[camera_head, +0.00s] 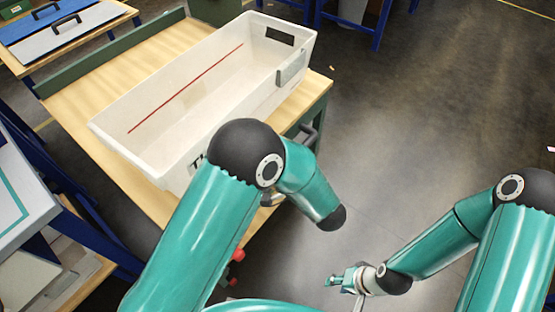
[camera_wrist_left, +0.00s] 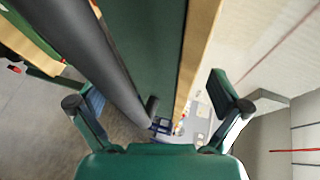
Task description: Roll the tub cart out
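The tub cart has a light wooden deck (camera_head: 75,100) with green edging in the head view. A long white tub (camera_head: 205,45) with a red line inside sits on it. The cart's dark handle bar (camera_head: 318,130) is at the near right end, partly hidden by my left arm. In the left wrist view the handle bar (camera_wrist_left: 85,55) runs between the spread fingers of my left gripper (camera_wrist_left: 158,92), which is open. The head view hides that gripper behind my arm. My right gripper (camera_head: 345,281) is low at right of centre, away from the cart; its finger opening is unclear.
A bench with blue and grey cases (camera_head: 65,30) stands at the upper left. A blue-legged rack (camera_head: 85,230) is close on the cart's left. Blue table legs (camera_head: 378,30) stand at the back. The grey floor (camera_head: 420,130) right of the cart is clear.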

